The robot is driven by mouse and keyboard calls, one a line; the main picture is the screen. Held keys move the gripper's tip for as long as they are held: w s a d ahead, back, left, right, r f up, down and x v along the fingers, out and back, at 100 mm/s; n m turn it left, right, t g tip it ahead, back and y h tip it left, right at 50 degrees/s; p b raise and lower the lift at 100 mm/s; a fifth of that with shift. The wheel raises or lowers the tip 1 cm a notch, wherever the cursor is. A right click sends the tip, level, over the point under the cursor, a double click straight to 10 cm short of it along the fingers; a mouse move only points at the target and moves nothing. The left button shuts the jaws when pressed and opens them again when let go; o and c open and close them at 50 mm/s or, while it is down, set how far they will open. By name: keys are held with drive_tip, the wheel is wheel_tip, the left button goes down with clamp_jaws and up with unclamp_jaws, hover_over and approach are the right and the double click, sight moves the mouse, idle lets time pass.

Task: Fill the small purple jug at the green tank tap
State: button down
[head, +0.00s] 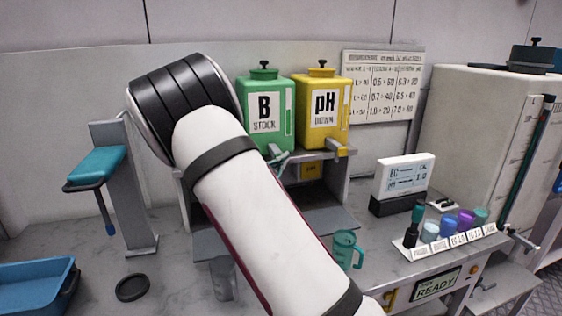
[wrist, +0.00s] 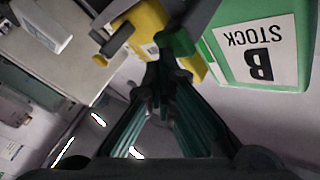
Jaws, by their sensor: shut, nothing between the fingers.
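The green tank (head: 265,112), marked B STOCK, stands on a shelf at the middle back in the head view. It also shows upside down in the wrist view (wrist: 225,55). Its tap (head: 278,157) is at its lower front, partly behind my arm. In the wrist view my gripper (wrist: 162,90) is shut and empty, with its fingertips close to the dark green tap lever (wrist: 178,42); I cannot tell whether they touch. The head view hides my gripper behind my arm. I see no purple jug clearly; the space under the tap is largely hidden by my arm.
A yellow pH tank (head: 323,110) stands right of the green one. A teal jug (head: 343,250) stands on the bench. Small coloured containers, one purple (head: 466,219), stand in a row at the right. A blue tray (head: 35,285) lies at the left.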

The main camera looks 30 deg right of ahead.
idle(0.4)
drive_tip(key=shift+s+a+p, duration=0.3)
drive_tip(key=shift+s+p, duration=0.3)
drive_tip(key=shift+s, duration=0.35)
drive_tip(key=s+p, duration=0.1)
drive_tip(key=s, duration=0.1)
drive_tip(key=s+a+p, duration=0.1)
drive_tip(key=s, duration=0.1)
drive_tip(key=shift+s+a+p, duration=0.15)
drive_tip(key=shift+s+p, duration=0.2)
drive_tip(key=shift+s, duration=0.05)
drive_tip(key=shift+w, duration=0.1)
